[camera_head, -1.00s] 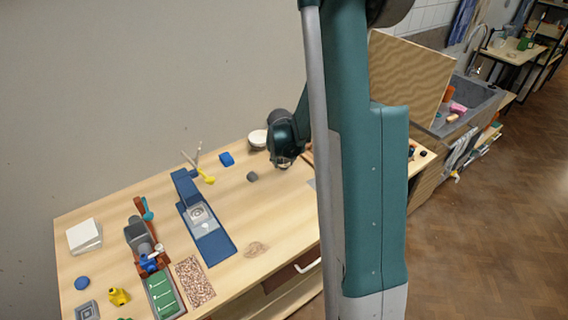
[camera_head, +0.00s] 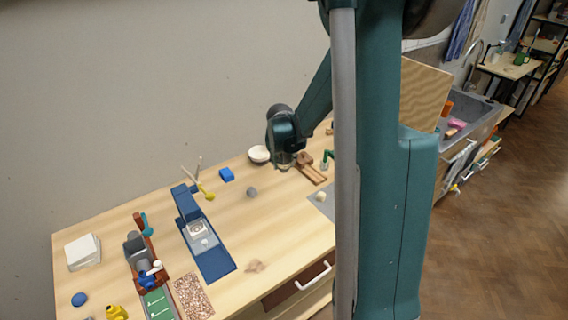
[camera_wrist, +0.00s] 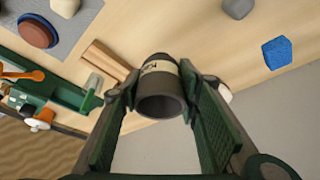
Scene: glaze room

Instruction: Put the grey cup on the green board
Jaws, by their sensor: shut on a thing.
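The grey cup (camera_wrist: 161,100) is dark grey with a pale printed label. In the wrist view it sits between the two fingers of my gripper (camera_wrist: 160,88), which is shut on it. The open mouth of the cup faces the camera. In the head view my gripper (camera_head: 284,162) is over the back of the table, beside the white bowl; the cup is hard to make out there. A green panel with white marks (camera_head: 159,304) lies at the table's front left, cut by the frame edge; I cannot tell whether it is the green board.
A white bowl (camera_head: 259,154), a wooden block (camera_head: 312,169) and a green item (camera_head: 327,158) are near my gripper. A blue block (camera_head: 227,175), a grey lump (camera_head: 252,192) and a blue stand (camera_head: 214,258) are farther left.

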